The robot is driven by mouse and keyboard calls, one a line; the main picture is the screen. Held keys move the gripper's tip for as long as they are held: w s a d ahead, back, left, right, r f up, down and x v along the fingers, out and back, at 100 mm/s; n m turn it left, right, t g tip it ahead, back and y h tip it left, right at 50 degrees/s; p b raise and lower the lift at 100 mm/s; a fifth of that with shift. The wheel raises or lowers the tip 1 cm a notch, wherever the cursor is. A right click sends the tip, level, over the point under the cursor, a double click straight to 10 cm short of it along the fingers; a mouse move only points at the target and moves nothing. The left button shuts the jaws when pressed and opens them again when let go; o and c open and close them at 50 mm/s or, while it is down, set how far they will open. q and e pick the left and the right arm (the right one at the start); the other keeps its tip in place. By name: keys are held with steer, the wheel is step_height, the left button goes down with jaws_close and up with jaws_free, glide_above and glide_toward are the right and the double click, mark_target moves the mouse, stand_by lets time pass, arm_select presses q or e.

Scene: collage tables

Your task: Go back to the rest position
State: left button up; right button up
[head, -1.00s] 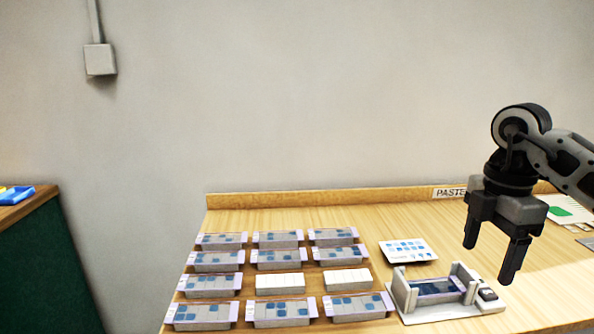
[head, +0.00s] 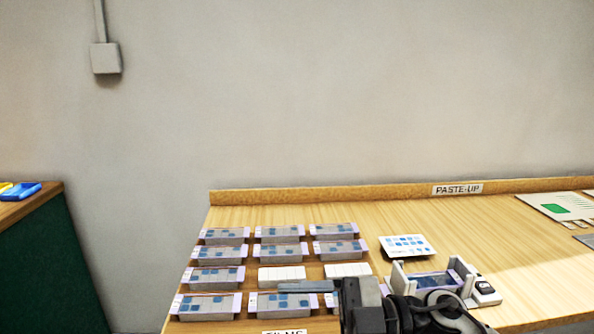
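My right gripper (head: 292,287) is low in the head view, in front of the wooden table, with its dark finger pointing left. Only one finger's outline shows, so I cannot tell whether it is open or shut. I see nothing held in it. Its wrist and arm fold at the bottom edge and cover part of the front row of trays and the front of the white holder (head: 398,274). My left gripper is not in view.
Several grey trays with blue tiles (head: 207,306) stand in rows on the table, with two plain white blocks (head: 282,274) among them. A card with blue squares (head: 407,246) lies behind the holder. A green-marked board (head: 555,207) lies at the right.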

steer(key=w+d+f+m+t+h, duration=0.1)
steer(key=d+f+m+t+h, duration=0.3)
steer(key=m+t, duration=0.55)
steer(key=w+d+f+m+t+h, duration=0.1)
steer(key=d+f+m+t+h, duration=0.3)
steer(key=m+t, duration=0.55)
steer(key=s+d+f+m+g+h, duration=0.2)
steer(key=s+f+g+h, duration=0.1)
steer(key=s+f, duration=0.3)
steer(key=s+d+f+m+g+h, duration=0.3)
steer(key=s+f+g+h, duration=0.1)
steer(key=f, duration=0.7)
steer(key=shift+s+d, duration=0.15)
steer(key=shift+s, duration=0.7)
steer(key=shift+c, duration=0.3)
